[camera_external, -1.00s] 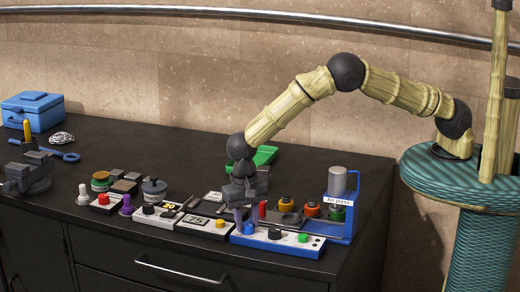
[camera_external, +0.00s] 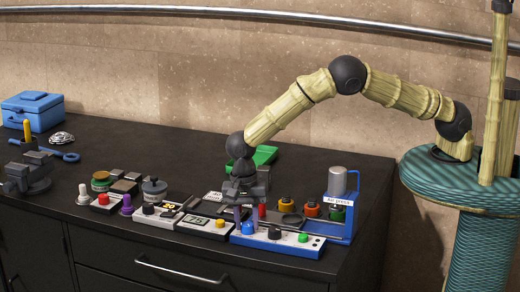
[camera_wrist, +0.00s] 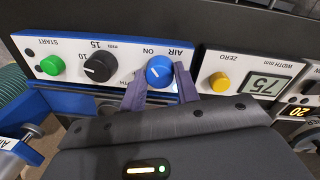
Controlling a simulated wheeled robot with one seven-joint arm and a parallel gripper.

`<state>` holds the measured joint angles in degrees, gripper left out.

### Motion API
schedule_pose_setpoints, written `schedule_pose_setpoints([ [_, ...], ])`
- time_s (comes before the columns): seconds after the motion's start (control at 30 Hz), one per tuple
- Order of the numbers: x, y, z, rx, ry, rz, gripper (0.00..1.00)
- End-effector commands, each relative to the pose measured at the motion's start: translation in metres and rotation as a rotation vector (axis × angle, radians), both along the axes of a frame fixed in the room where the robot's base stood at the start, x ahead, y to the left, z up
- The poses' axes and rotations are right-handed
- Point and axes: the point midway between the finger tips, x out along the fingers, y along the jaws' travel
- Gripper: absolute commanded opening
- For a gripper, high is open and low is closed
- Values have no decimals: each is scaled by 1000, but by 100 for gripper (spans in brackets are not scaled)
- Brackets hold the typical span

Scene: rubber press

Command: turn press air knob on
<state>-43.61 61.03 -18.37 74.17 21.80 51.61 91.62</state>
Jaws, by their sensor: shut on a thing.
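The press air knob (camera_wrist: 159,71) is round and blue, on the white front panel of the blue press (camera_external: 352,222). The words AIR and ON stand beside it, upside down in the wrist view. My gripper (camera_wrist: 160,83) is shut on this knob, one purple-grey finger on each side of it. In the outside view the gripper (camera_external: 248,220) reaches down to the press's left front corner, and the blue knob (camera_external: 248,228) shows between the fingers. I cannot clearly tell which way the knob points.
On the same panel are a black knob (camera_wrist: 99,67) and a green START button (camera_wrist: 52,65). A white meter box with a yellow ZERO button (camera_wrist: 219,82) stands close beside the gripper. Several small devices crowd the counter to the left; the back of the counter (camera_external: 345,165) is clearer.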

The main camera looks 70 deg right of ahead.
Motion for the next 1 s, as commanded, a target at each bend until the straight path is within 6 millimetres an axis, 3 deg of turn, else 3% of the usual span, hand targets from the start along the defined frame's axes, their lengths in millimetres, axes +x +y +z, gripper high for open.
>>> schedule_pose_setpoints([
  [0.17, 1, 1, 2, 3, -3, 2, 8],
  [0.2, 1, 1, 2, 3, -3, 2, 33],
  [0.3, 1, 1, 1, 3, -2, 2, 53],
  [0.67, 1, 1, 3, 2, -2, 2, 53],
  [0.83, 2, 1, 19, 4, -4, 2, 53],
  [1.0, 4, 2, 50, 4, -5, 3, 53],
])
